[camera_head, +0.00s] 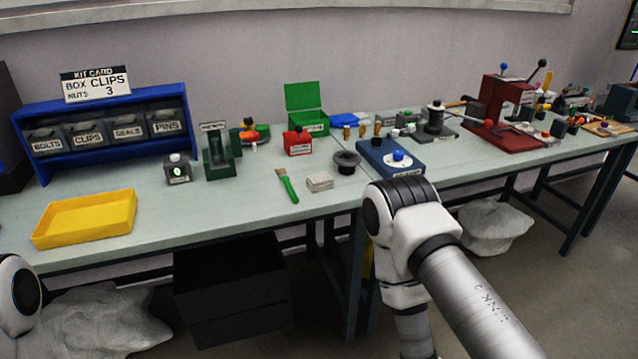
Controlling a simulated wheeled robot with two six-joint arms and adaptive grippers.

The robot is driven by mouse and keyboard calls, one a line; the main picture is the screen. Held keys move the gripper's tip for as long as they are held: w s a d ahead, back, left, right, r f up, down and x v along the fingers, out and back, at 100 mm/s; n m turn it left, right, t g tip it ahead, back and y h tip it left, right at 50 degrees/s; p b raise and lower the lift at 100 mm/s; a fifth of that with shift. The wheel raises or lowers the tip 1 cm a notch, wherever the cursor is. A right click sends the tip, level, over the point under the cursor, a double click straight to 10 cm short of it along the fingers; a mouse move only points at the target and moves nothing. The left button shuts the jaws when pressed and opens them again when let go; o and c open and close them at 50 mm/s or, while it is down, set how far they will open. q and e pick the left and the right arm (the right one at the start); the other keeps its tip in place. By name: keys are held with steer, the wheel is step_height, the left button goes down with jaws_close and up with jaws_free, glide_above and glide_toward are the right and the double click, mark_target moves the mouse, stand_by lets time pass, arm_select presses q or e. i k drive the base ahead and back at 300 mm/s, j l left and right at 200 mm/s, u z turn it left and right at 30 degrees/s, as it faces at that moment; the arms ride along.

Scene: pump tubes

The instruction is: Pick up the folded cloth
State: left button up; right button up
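The folded cloth (320,183) is a small beige stack lying flat on the pale green bench near its front edge. It sits between a green-handled brush (288,186) on its left and a dark round cup (346,161) on its right. My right arm rises from the lower right, and its white joint stands in front of the bench edge, right of the cloth. No fingers of my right gripper show. Only a white rounded part of my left arm shows at the lower left edge, and my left gripper is out of view.
A yellow tray (84,236) is at the left front of the bench (225,200). A blue bin rack (98,120) stands behind it. A blue device (378,160) is right of the cup, and a red press (512,130) is farther right. Clear bench lies left of the brush.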

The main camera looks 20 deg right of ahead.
mark_target(322, 181)
steer(key=i, duration=0.5)
steer(key=i+j+z, duration=0.15)
steer(key=i, duration=0.4)
